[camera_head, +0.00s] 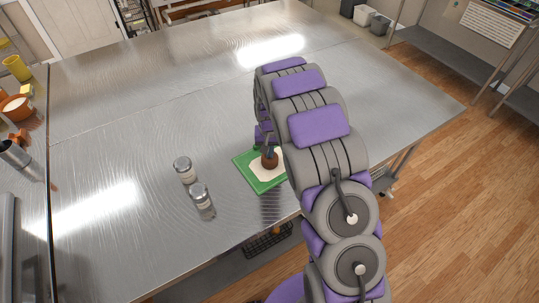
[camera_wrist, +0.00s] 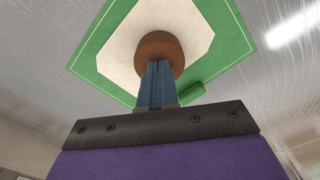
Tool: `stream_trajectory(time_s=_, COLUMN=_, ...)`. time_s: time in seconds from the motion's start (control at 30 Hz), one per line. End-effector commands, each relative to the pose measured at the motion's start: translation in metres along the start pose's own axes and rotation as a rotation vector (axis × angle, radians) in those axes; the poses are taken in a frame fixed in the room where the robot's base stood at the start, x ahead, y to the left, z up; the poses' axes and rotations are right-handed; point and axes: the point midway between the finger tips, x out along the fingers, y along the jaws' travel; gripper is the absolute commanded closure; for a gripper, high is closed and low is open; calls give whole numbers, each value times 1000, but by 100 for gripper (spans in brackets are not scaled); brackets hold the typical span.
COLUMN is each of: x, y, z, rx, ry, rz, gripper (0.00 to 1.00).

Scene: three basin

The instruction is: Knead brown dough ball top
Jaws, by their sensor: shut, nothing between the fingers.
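The brown dough ball (camera_head: 269,161) sits on a pale flour-coloured patch (camera_head: 257,172) in the middle of a green board (camera_head: 247,176) on the metal table. In the wrist view the dough ball (camera_wrist: 160,52) looks round, on the pale patch (camera_wrist: 203,38) of the green board (camera_wrist: 92,62). My gripper (camera_wrist: 157,70) is shut and empty. Its fingertips lie over the near part of the dough and hide some of it. I cannot tell whether they touch or press into it. In the head view my arm covers the board's right side.
Two lidded jars, one (camera_head: 184,169) behind the other (camera_head: 201,196), stand left of the board. The metal table (camera_head: 130,110) is clear behind. A side counter at far left holds a yellow cup (camera_head: 17,68) and other containers.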

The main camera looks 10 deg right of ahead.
Motion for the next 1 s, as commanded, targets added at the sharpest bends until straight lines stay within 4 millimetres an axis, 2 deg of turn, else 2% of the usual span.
stream_trajectory(time_s=0.57, x=0, y=0, z=0, rx=0, ry=0, rz=0, gripper=100)
stream_trajectory(time_s=1.0, x=-29, y=0, z=0, rx=0, ry=2, rz=-1, gripper=100)
